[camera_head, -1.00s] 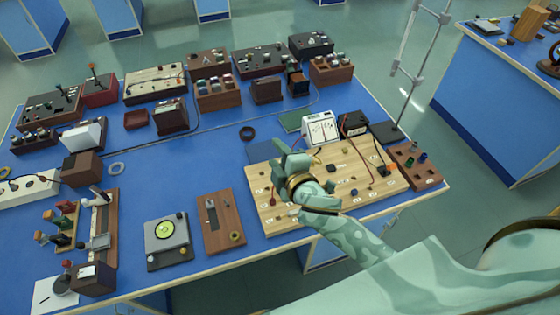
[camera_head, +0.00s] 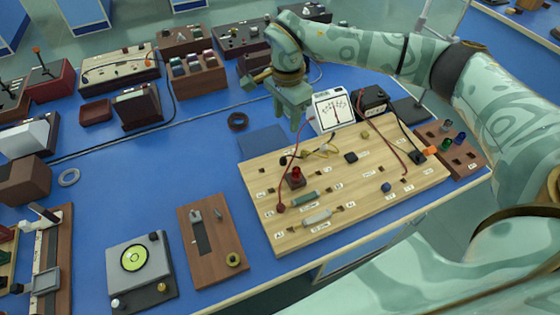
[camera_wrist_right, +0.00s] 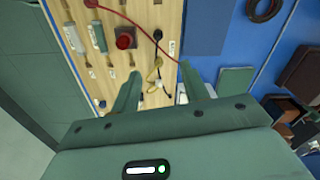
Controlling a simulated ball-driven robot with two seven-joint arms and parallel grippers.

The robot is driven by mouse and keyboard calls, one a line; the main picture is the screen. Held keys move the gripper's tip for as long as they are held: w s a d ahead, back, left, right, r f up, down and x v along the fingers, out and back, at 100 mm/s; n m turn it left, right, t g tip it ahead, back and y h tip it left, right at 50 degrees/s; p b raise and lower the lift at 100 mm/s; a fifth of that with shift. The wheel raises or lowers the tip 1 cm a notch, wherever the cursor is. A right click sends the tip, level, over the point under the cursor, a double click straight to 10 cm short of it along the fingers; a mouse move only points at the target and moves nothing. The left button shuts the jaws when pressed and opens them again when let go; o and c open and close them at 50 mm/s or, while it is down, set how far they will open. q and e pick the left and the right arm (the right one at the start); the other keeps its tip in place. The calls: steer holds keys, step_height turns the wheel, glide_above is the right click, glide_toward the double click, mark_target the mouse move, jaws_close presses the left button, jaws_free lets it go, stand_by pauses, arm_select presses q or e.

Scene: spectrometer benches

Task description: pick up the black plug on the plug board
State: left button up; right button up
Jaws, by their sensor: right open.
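The light wooden plug board (camera_head: 345,205) lies at the right front of the blue bench. A small black plug (camera_head: 283,160) stands near its upper left edge, and the right wrist view shows it too (camera_wrist_right: 158,35), with a thin black lead beside it. My right gripper (camera_head: 293,118) points down above the board's back edge, apart from the plug. Its jaws are open and empty in the right wrist view (camera_wrist_right: 160,70), and the plug appears beyond the fingertips, between their lines. My left gripper is not in view.
A white meter (camera_head: 334,112) and a black box (camera_head: 371,101) stand behind the board.

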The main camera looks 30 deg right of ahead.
steer(key=b, duration=0.2)
glide_above(283, 159)
steer(key=f, duration=0.9)
steer(key=shift+w+d+f, duration=0.15)
steer(key=shift+d+f, duration=0.2)
steer(key=f, duration=0.3)
steer(key=f+b, duration=0.1)
steer(key=f, duration=0.1)
steer(key=shift+a+f, duration=0.1)
steer(key=shift+a, duration=0.2)
jaws_close()
